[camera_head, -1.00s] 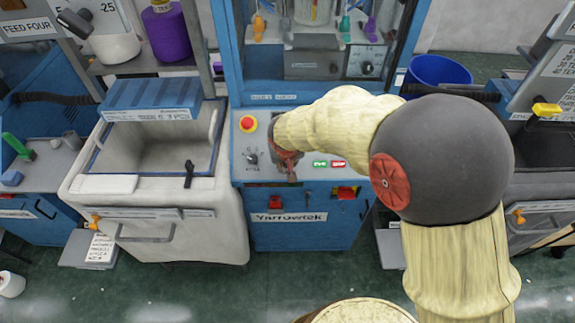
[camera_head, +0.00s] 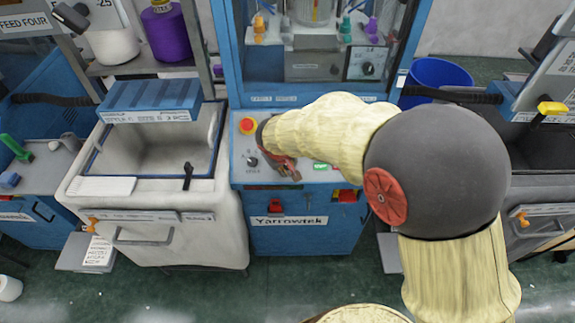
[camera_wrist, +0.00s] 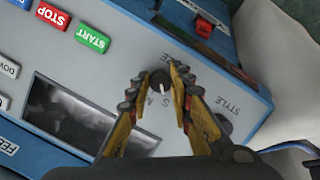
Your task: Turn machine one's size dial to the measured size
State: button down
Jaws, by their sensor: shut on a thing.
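The size dial (camera_wrist: 160,78) is a small dark round knob on the grey control panel, with a white pointer mark and small letters beside it. In the wrist view my gripper (camera_wrist: 161,80) has one yellow-and-black finger on each side of this knob and is shut on it. In the head view my gripper (camera_head: 287,172) is low over the panel of the blue Yarrowtek machine (camera_head: 306,236), and it hides the dial there. A second dark knob, the style dial (camera_wrist: 223,122), sits beside the right finger, marked STYLE. The knob's exact setting is too small to read surely.
A red STOP button (camera_wrist: 53,15) and a green START button (camera_wrist: 92,39) lie near the gripper. A dark display (camera_wrist: 78,117) is set into the panel. A red emergency button (camera_head: 248,126) stands at the panel's left. A white bin (camera_head: 150,225) is left of the machine.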

jog(key=c, duration=1.7)
grip_release()
jog(key=shift+o, duration=0.4)
jog(key=v, duration=1.2)
jog(key=s+d+r+m, duration=0.3)
jog(key=s+d+r, duration=0.1)
jog(key=s+d, duration=0.5)
jog(key=s+d+r+m+y, duration=0.1)
jog(key=s+d+r+m, duration=0.1)
jog(key=s+d+r, duration=0.3)
jog(key=s+d, duration=0.4)
jog(key=s, duration=0.5)
jog(key=shift+r+m+t+y, duration=0.2)
jog(key=shift+m+t+y, duration=0.1)
jog(key=shift+m+t, duration=0.1)
